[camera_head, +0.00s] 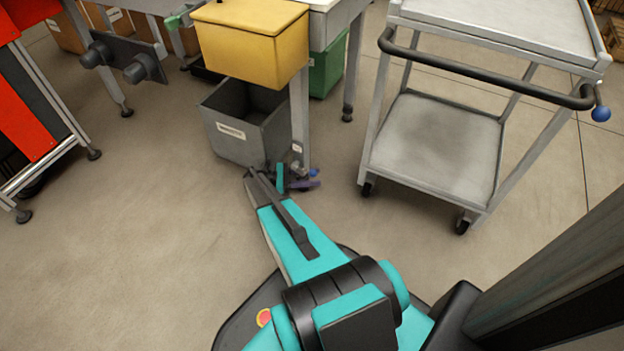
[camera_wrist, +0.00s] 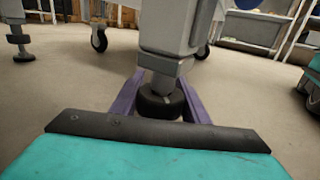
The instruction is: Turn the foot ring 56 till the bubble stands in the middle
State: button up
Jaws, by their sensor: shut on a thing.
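The foot ring (camera_wrist: 161,101) is a dark ring with a pale mark, low on a grey table leg (camera_wrist: 165,40) in the wrist view. My gripper (camera_wrist: 162,96) has its two purple fingers on either side of the ring, shut on it close to the floor. In the head view my gripper (camera_head: 302,183) is at the foot of the table's front leg (camera_head: 299,115), and the ring is mostly hidden there. A small pale tag (camera_head: 297,148) is on that leg; its number is too small to read. I see no bubble in either view.
A grey bin (camera_head: 243,122) stands just left of the leg, below a yellow box (camera_head: 250,43). A grey trolley (camera_head: 440,140) with a dark handle stands to the right. A red cabinet (camera_head: 28,105) is at far left. The floor at lower left is clear.

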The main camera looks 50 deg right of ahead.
jog(key=shift+w, duration=0.1)
dwell(0.3)
jog(key=o, duration=1.1)
jog(key=shift+c, duration=0.2)
jog(key=shift+d+r+n+t+h+p, duration=0.2)
jog(key=shift+n+t+h+p, duration=0.55)
jog(key=shift+p, duration=1.1)
jog(key=n+t+h+p, duration=0.1)
jog(key=p, duration=0.1)
jog(key=n+t+p, duration=0.1)
jog(key=t+p, duration=0.1)
jog(key=w+n+t+h+p, duration=0.1)
jog(key=t+p, duration=0.1)
jog(key=p, duration=0.1)
jog(key=shift+d+n+h, duration=0.25)
jog(key=shift+h, duration=0.1)
